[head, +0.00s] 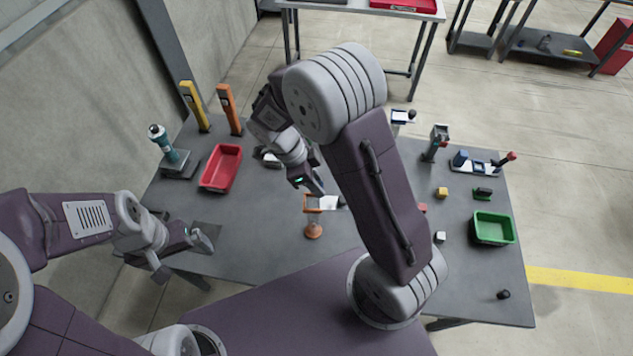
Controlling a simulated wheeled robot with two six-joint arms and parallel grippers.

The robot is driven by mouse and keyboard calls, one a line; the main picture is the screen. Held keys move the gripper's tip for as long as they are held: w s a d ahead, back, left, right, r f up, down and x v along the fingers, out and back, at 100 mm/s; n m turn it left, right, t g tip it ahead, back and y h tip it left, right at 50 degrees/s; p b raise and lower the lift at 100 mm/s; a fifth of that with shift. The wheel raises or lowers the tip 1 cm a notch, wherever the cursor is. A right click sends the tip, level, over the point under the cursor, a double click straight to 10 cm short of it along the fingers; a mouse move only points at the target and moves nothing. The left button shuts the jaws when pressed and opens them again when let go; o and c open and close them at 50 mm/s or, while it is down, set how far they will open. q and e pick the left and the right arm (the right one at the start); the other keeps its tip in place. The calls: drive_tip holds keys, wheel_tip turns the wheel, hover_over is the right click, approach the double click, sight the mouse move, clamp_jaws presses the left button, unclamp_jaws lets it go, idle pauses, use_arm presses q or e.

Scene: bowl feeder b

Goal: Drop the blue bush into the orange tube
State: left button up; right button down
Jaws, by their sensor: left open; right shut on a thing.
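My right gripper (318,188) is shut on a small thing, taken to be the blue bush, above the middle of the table. Its fingers and my arm mostly hide the thing, so its colour and tilt cannot be told. A tall orange upright (230,110), which looks like the orange tube, stands at the table's back left beside a yellow one. Its opening cannot be made out. My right gripper is apart from it, to its right and nearer to me. My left gripper (182,257) is open and empty, low at the table's left edge.
A yellow upright (194,107), a red bin (221,168) and a teal-topped device (165,143) stand at the left. A green bin (493,229) and several small parts lie at the right.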

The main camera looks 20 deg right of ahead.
drive_tip(key=c, duration=1.1)
unclamp_jaws()
drive_tip(key=shift+a+r, duration=0.1)
drive_tip(key=shift+r, duration=0.15)
drive_tip(key=b+v, duration=0.1)
drive_tip(key=v, duration=0.7)
drive_tip(key=shift+r+b, duration=0.3)
